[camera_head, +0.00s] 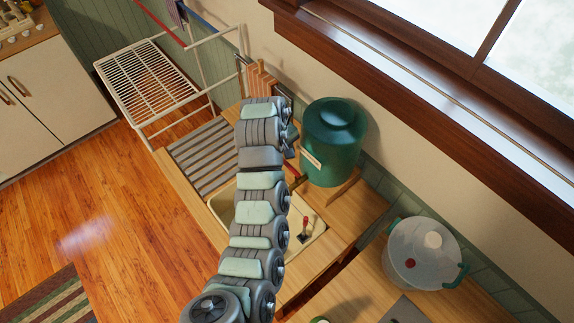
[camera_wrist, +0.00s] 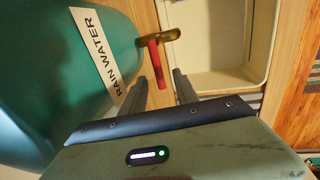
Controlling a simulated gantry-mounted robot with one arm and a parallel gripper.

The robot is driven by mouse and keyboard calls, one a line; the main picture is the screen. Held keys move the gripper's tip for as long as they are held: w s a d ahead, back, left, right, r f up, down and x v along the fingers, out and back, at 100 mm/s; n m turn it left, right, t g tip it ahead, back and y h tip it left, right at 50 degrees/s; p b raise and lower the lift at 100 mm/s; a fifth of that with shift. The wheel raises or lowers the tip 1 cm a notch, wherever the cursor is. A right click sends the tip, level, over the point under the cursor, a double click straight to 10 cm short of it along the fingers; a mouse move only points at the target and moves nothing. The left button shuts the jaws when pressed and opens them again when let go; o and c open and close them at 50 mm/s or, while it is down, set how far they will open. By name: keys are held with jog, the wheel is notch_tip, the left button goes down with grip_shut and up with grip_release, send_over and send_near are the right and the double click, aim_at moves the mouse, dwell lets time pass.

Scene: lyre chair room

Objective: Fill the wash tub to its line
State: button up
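The wash tub (camera_head: 222,205) is a cream basin set into the wooden counter, partly hidden by my arm. Part of its inside shows at the top right in the wrist view (camera_wrist: 215,85); I make out no fill line or water in it. The green barrel (camera_head: 336,135) stands beside it and carries a "RAIN WATER" label (camera_wrist: 101,55). A brass tap with a red handle (camera_wrist: 154,63) sticks out from the barrel towards the tub. My gripper (camera_wrist: 160,78) is open, its fingers just short of the red handle, with nothing seen between them.
A small red-topped fitting (camera_head: 305,230) stands at the tub's near edge. A translucent pot with green handles (camera_head: 425,262) stands on the counter at the right. A slatted drainer (camera_head: 198,155) and a white rack (camera_head: 150,80) lie beyond the tub. A window ledge (camera_head: 400,100) runs along the wall.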

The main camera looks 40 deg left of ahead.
aim_at(288, 164)
jog(key=shift+w+d+f+p, duration=0.1)
jog(key=shift+w+f+p, duration=0.15)
jog(key=shift+f, duration=0.65)
jog(key=shift+w+f+p, duration=0.1)
jog(key=shift+w+f, duration=0.15)
jog(key=shift+f, duration=0.6)
grip_shut()
